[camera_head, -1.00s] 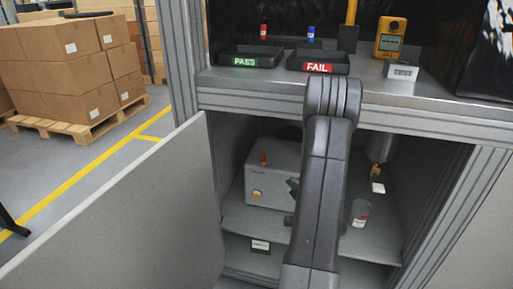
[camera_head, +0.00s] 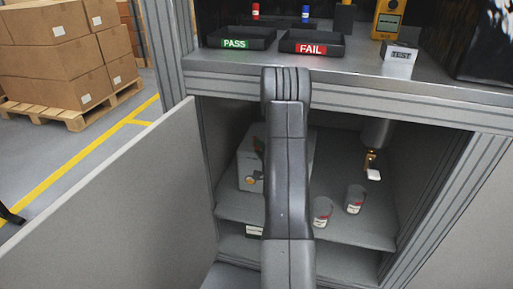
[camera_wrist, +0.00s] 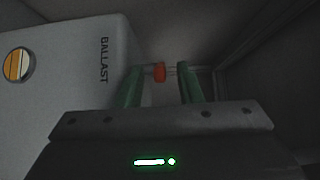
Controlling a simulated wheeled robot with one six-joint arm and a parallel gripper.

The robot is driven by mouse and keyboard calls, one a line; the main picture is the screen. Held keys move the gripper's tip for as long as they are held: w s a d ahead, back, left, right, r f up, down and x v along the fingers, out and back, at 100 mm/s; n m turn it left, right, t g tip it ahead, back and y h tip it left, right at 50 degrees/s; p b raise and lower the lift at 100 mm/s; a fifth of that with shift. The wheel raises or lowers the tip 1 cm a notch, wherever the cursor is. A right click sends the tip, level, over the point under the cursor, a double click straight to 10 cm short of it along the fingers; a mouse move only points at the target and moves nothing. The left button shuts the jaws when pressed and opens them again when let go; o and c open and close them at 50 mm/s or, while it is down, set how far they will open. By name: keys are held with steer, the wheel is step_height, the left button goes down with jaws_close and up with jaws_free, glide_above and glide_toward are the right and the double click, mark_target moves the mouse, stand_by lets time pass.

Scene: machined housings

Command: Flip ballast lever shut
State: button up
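The grey ballast box (camera_head: 246,168) stands on a shelf inside the open cabinet, partly hidden behind my arm. In the wrist view its face (camera_wrist: 85,85) carries the word BALLAST and a round orange-and-white dial (camera_wrist: 18,65). My gripper (camera_wrist: 160,67) is open, with one green finger on each side of the red tip in the picture. I cannot tell whether either finger touches it.
The open cabinet door (camera_head: 120,210) is at the left. Two labelled cups (camera_head: 321,212) (camera_head: 355,199) stand on the shelf (camera_head: 240,212) to the right of my arm. A hanging fitting with a white tip (camera_head: 373,174) is above them. PASS (camera_head: 262,42) and FAIL (camera_head: 338,52) trays sit on top.

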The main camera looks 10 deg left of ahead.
mark_target(251, 153)
steer(key=shift+x, duration=1.2)
jaws_close()
steer(key=m+t+h+b, duration=0.1)
steer(key=h, duration=0.1)
steer(key=a+m+t+h+b, duration=0.1)
steer(key=b, duration=0.1)
steer(key=shift+s+a+m+t+h, duration=0.2)
steer(key=shift+m+t+h, duration=0.1)
steer(key=shift+m+h, duration=0.1)
steer(key=shift+a+m+t+h+b, duration=0.25)
steer(key=shift+m+t+h+b, duration=0.35)
steer(key=shift+m+h+b, duration=0.4)
